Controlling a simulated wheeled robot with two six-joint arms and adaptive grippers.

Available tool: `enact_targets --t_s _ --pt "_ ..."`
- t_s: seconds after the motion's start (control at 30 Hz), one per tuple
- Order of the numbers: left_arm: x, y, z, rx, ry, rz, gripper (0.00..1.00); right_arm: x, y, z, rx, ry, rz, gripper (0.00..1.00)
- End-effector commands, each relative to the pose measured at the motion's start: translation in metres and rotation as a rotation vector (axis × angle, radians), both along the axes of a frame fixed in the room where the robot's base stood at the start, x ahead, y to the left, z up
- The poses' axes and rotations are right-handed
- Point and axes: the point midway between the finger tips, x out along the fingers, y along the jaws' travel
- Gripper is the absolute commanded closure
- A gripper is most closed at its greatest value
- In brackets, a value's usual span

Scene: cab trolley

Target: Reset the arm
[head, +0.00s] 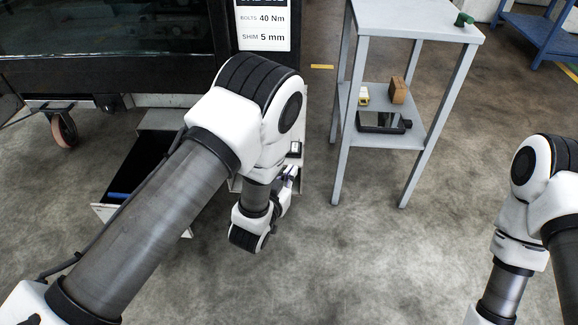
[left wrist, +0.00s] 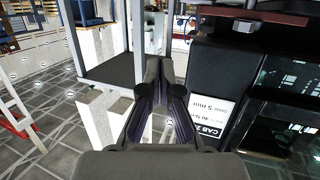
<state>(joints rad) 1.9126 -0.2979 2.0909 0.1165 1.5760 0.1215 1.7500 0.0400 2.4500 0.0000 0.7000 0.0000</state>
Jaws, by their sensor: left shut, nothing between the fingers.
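My left arm reaches across the middle of the head view and bends down at its wrist. My left gripper (left wrist: 161,68) shows in the middle of the left wrist view, with its dark fingers together and nothing held. My right arm shows at the right edge of the head view. Its gripper is out of the picture.
A grey stand (head: 409,20) holds a green item (head: 464,19) on top. A white label (head: 262,27) hangs on the dark cab. An open drawer (head: 105,213) lies left.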

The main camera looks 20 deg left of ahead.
Motion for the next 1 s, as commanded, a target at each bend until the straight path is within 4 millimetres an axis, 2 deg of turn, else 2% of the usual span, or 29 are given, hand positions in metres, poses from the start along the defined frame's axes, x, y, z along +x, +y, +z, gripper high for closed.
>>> enact_targets --t_s 0.4,0.47,0.53,0.57,0.63,0.7,0.8,0.9,1.0 --pt "-0.001 0.002 -0.005 -0.002 0.008 0.005 1.00 0.000 0.000 0.000 0.000 0.000 0.000 0.60" --pt "-0.004 0.014 -0.014 -0.010 0.029 0.031 1.00 0.000 0.000 0.000 0.000 0.000 0.000 0.60" --pt "-0.019 0.037 -0.033 -0.019 0.091 0.080 1.00 0.000 0.000 0.000 0.000 0.000 0.000 0.60" --pt "-0.030 0.049 -0.046 -0.021 0.141 0.103 1.00 0.000 0.000 0.000 0.000 0.000 0.000 0.60" --pt "-0.064 0.074 -0.081 -0.016 0.306 0.153 1.00 0.000 0.000 0.000 0.000 0.000 0.000 0.60" --pt "-0.107 0.093 -0.115 -0.009 0.498 0.193 1.00 0.000 0.000 0.000 0.000 0.000 0.000 0.60" --pt "-0.168 0.108 -0.148 0.003 0.746 0.221 1.00 0.000 0.000 0.000 0.000 0.000 0.000 0.60" --pt "-0.223 0.113 -0.166 0.012 0.957 0.225 1.00 0.000 0.000 0.000 0.000 0.000 0.000 0.60" --pt "-0.276 0.113 -0.173 0.024 1.157 0.210 1.00 0.000 0.000 0.000 0.000 0.000 0.000 0.60"
